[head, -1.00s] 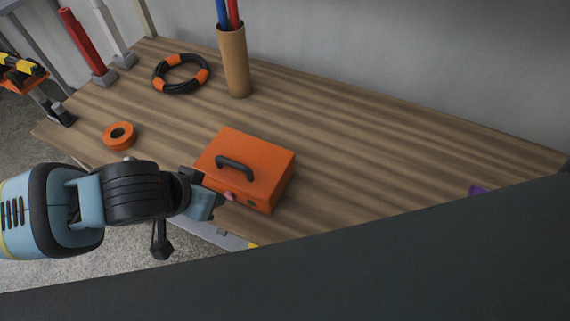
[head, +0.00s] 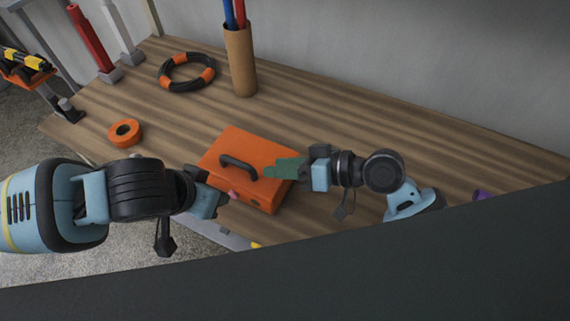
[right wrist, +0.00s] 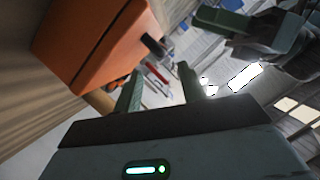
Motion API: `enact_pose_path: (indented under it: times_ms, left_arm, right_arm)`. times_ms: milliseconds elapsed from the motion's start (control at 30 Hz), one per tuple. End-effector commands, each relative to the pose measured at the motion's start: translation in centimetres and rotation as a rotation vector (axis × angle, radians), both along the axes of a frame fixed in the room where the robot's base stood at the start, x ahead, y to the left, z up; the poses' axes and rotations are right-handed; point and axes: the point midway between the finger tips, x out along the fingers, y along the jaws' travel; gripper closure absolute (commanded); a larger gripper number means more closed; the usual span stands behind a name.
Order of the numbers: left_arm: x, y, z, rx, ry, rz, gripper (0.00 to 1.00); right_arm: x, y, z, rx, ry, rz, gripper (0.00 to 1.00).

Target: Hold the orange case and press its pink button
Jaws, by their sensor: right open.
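The orange case (head: 260,151) lies on the wooden workbench, with a black handle (head: 237,163) on its top. The small pink button (head: 233,194) shows on its front side, close to the left gripper's tip. My left gripper (head: 222,196) is at the case's front left; its fingers are mostly hidden, so its opening is unclear. My right gripper (head: 268,171) has green fingers over the case's right part, near the handle. In the right wrist view its fingers (right wrist: 160,72) are apart with nothing clamped, and the orange case (right wrist: 85,40) and handle (right wrist: 156,45) are just beyond the tips.
An orange tape roll (head: 125,132), a black-and-orange hose ring (head: 187,72) and a cardboard tube (head: 240,62) holding blue and red rods stand clear of the case. A purple thing (head: 480,195) is at the right.

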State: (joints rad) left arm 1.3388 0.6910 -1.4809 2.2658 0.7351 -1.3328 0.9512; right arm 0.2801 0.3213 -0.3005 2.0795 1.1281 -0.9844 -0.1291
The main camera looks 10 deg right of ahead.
Motion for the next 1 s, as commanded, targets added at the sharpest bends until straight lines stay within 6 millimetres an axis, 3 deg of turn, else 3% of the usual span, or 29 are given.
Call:
enact_pose_path:
  times_ms: [500,967,1000]
  left_arm:
    - [0.0,0.0,0.0,0.0,0.0,0.0,0.64]
    - [0.0,0.0,0.0,0.0,0.0,0.0,0.64]
    - [0.0,0.0,0.0,0.0,0.0,0.0,0.64]
  right_arm:
    - [2.6,5.5,-2.0,0.004,0.001,0.001,0.59]
    - [3.0,6.4,-2.4,0.001,0.0,0.002,0.59]
    - [3.0,6.4,-2.4,0.001,0.0,0.002,0.65]
